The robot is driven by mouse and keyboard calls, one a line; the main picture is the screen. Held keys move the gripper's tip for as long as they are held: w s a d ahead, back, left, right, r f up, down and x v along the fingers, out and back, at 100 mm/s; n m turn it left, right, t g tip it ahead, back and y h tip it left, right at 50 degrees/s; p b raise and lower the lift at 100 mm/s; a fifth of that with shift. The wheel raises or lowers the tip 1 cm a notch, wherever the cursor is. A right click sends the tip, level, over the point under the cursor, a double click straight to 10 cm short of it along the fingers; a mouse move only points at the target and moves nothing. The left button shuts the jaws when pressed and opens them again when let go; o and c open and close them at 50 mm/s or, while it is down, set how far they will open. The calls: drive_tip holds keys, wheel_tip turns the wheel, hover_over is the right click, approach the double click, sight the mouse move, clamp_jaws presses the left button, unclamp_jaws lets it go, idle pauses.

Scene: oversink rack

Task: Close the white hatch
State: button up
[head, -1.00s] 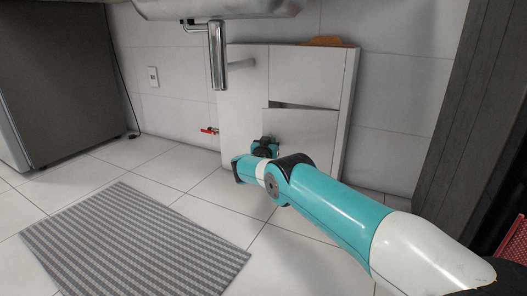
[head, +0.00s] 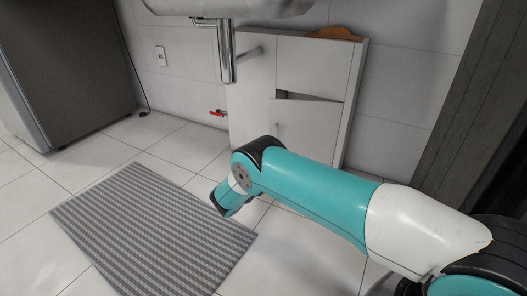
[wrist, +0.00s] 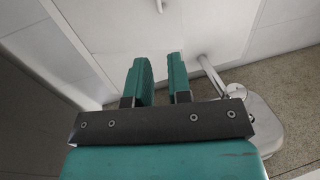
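The white hatch (head: 309,126) is the lower right door of a white cabinet under the sink in the head view. A dark wedge-shaped gap shows along its top edge, so it stands slightly ajar. My arm hides its lower part. My gripper (wrist: 161,82) shows in the wrist view with its two green fingers apart and nothing between them. White cabinet panels lie beyond the fingers, with a bar handle (wrist: 153,24) on one; I cannot tell whether the hatch is among these panels. In the head view the gripper is hidden behind my arm.
A red valve (head: 217,113) is on the wall. A grey striped mat (head: 150,232) lies on the tiled floor. A grey appliance (head: 68,70) stands left, a dark panel (head: 465,120) right.

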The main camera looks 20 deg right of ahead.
drive_tip(key=shift+f, duration=0.2)
clamp_jaws()
wheel_tip(320, 180, down, 15)
drive_tip(key=d+n+g+y+p, duration=0.15)
drive_tip(key=n+y+p, duration=0.25)
drive_tip(key=n+y, duration=1.1)
drive_tip(key=s+d+r+n+t+h+p, duration=0.25)
drive_tip(key=d+r+n+t, duration=0.4)
drive_tip(key=r+n, duration=0.6)
drive_tip(key=w+d+b, duration=0.2)
drive_tip(key=w+b, duration=0.9)
drive_tip(key=w, duration=0.1)
drive_tip(key=shift+d+g, duration=0.2)
drive_tip(key=shift+g, duration=0.1)
